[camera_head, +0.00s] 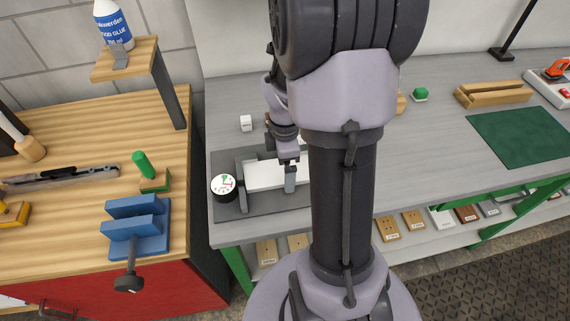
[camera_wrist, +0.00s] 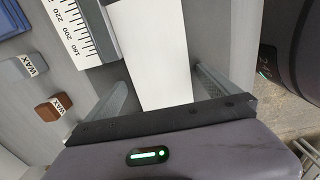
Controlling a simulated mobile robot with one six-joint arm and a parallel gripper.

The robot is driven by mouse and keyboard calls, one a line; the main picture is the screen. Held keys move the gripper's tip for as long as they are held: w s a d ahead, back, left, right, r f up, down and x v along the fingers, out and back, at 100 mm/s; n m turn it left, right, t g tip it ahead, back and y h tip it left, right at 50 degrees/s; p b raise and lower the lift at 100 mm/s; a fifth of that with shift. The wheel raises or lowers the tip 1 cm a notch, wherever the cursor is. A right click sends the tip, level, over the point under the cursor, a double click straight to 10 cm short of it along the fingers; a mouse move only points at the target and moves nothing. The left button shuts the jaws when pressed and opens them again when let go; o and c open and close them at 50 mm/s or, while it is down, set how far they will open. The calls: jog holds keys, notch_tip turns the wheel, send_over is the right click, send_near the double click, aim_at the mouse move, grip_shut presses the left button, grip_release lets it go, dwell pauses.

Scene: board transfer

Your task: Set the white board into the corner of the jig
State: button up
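The white board (camera_head: 268,177) lies flat on the dark grey jig (camera_head: 262,207) on the grey bench. Its left end is close to the jig's upright fence (camera_head: 241,186); I cannot tell if they touch. In the wrist view the board (camera_wrist: 152,50) runs between my fingers, beside a grey rail (camera_wrist: 99,28). My gripper (camera_wrist: 162,78) is open, with a finger on either side of the board and a visible gap to each edge. In the head view my gripper (camera_head: 290,172) is over the board, and my arm hides the board's right part.
A round dial (camera_head: 223,187) sits at the jig's left edge. A wooden bench with a blue vise (camera_head: 137,222) stands at left. A green mat (camera_head: 520,137) lies right.

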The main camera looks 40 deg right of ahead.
notch_tip(320, 180, up, 17)
jog(key=p, duration=0.7)
jog(key=shift+r, duration=0.2)
